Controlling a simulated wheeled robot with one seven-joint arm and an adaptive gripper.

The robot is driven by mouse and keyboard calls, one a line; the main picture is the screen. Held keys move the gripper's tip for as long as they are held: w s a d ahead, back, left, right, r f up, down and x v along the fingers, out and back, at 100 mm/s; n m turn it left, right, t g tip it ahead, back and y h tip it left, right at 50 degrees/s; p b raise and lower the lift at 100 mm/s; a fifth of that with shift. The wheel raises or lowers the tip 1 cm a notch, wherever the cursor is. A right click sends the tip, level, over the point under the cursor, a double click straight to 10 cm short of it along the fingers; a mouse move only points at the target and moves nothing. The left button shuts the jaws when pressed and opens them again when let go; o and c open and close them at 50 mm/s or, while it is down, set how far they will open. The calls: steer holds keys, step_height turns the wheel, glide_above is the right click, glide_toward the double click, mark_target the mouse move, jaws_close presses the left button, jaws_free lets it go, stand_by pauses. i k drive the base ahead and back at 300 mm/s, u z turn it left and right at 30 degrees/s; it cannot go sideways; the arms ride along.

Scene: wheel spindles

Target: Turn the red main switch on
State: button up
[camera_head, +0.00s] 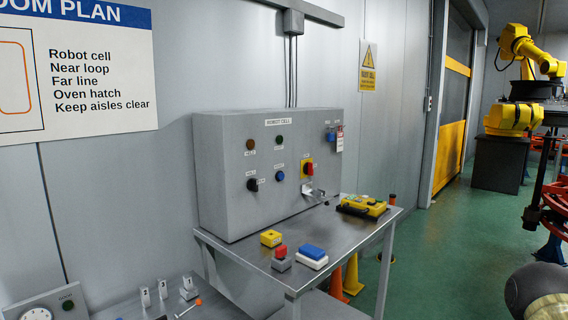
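The red main switch (308,168) is a small red knob on a yellow plate, on the right part of the front of the grey control box labelled "ROBOT CELL" (222,190). It is too small for me to tell which way its knob is turned. A metal bracket or hasp (316,192) sticks out of the box front below it. My gripper is not in view, and nothing visible touches the switch. A rounded dark and grey part at the bottom right looks like part of my arm.
The box stands on a steel table (348,234). On the table lie a yellow box (271,238), a red-topped grey button box (280,258), a blue-topped block (312,254) and a yellow pendant (362,205). A blue item (330,134) and tag (339,143) hang upper right. Green floor lies right.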

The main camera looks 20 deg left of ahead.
mark_target(308, 168)
steer(key=z, duration=1.55)
steer(key=i, duration=1.75)
steer(key=u, duration=2.35)
